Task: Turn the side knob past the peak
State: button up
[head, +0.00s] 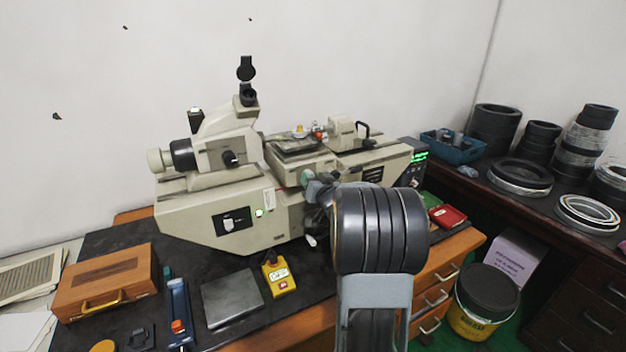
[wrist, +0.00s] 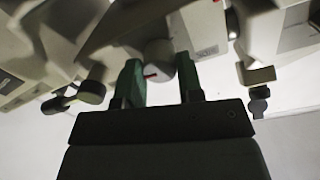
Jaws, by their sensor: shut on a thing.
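The beige measuring machine (head: 240,215) stands on the dark bench top, with an eyepiece head at its left. My gripper (head: 309,178) is at the front face of the machine, with my arm covering part of that area. In the wrist view my gripper (wrist: 160,80) has its two green fingers on either side of a pale rounded side knob (wrist: 159,54) with a red mark. The gripper is shut on this knob. The contact on the right finger is hard to make out. In the head view the knob is hidden.
A green-lit display box (head: 415,165) stands at the machine's right end. A yellow control box (head: 279,277), a grey plate (head: 232,298) and a wooden case (head: 106,282) lie in front. Black rings (head: 520,176) stand on the right bench.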

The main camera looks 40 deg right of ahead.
jog(key=o, duration=0.9)
jog(key=shift+s, duration=0.1)
jog(key=s, duration=0.4)
jog(key=s+a+b, duration=0.1)
jog(key=s, duration=0.4)
jog(key=s+a, duration=0.1)
jog(key=s, duration=0.3)
jog(key=shift+s+a+b, duration=0.2)
jog(key=shift+s+b, duration=0.05)
jog(key=shift+b, duration=0.15)
